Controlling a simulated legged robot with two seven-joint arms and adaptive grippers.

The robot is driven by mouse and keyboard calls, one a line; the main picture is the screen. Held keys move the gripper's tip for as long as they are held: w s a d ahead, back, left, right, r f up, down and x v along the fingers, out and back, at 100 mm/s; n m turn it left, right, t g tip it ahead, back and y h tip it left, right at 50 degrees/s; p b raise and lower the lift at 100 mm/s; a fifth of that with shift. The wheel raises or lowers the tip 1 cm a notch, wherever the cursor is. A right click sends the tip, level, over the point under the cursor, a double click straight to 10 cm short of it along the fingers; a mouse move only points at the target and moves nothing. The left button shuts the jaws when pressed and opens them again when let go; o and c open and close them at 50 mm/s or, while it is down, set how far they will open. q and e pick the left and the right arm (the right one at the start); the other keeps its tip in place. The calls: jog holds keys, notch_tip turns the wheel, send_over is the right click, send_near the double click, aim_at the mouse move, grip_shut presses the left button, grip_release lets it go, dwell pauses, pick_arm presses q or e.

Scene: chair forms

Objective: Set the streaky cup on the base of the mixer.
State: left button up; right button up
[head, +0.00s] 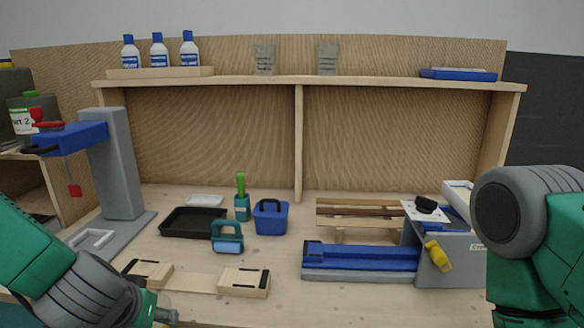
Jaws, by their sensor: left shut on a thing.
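A machine with a grey column and a blue head, which looks like the mixer (120,165), stands at the left. Its flat grey base (128,238) lies on the bench and carries a white loop-shaped part (92,240). My left gripper (166,316) is at the bottom edge, to the right of and nearer than the base. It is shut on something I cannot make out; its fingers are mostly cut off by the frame. Two grey, streaked, cup-like things (264,59) (328,59) stand on the top shelf; I cannot tell whether either is the streaky cup. My right gripper is out of view.
A black tray (192,221), teal tool (227,237), blue box (271,217) and wooden fixture (243,282) occupy the bench middle. A blue-and-grey machine (360,258) stands at the right. White bottles (157,52) stand on the shelf.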

pick_arm(q)
jog(key=s, duration=0.1)
jog(key=s+f, duration=0.1)
jog(key=s+d, duration=0.1)
jog(key=shift+f+b, duration=0.3)
jog(key=shift+d, duration=0.35)
